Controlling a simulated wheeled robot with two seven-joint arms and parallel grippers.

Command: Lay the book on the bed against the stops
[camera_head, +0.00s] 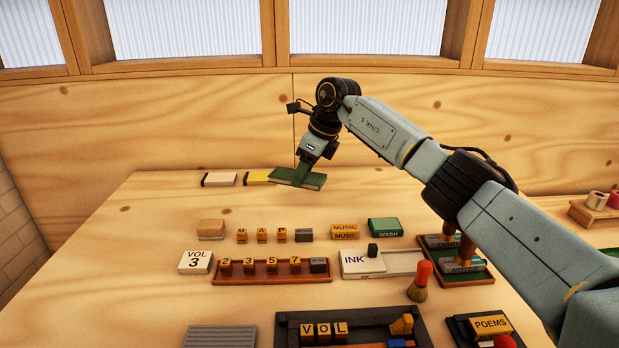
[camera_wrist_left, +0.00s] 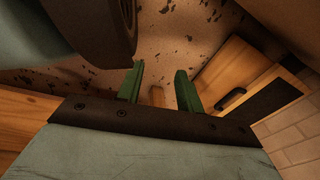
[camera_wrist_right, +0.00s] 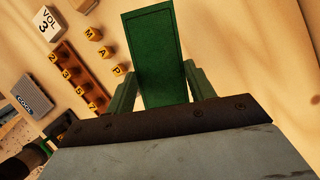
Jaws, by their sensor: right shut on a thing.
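A green book (camera_head: 312,181) is held by my right gripper (camera_head: 302,172) at the back of the bench, beside two other books. In the right wrist view the green book (camera_wrist_right: 153,50) stretches out between the two fingers. From these views I cannot tell whether it touches the bench. A dark framed bed (camera_head: 287,331) lies at the front edge, with gold letter blocks reading VOL in it; its lower part is cut off. I cannot make out the stops clearly. My left gripper (camera_wrist_left: 158,82) is open and empty, away from the bench top, and is outside the head view.
A white book (camera_head: 219,180) and a yellow book (camera_head: 257,177) lie left of the green one.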

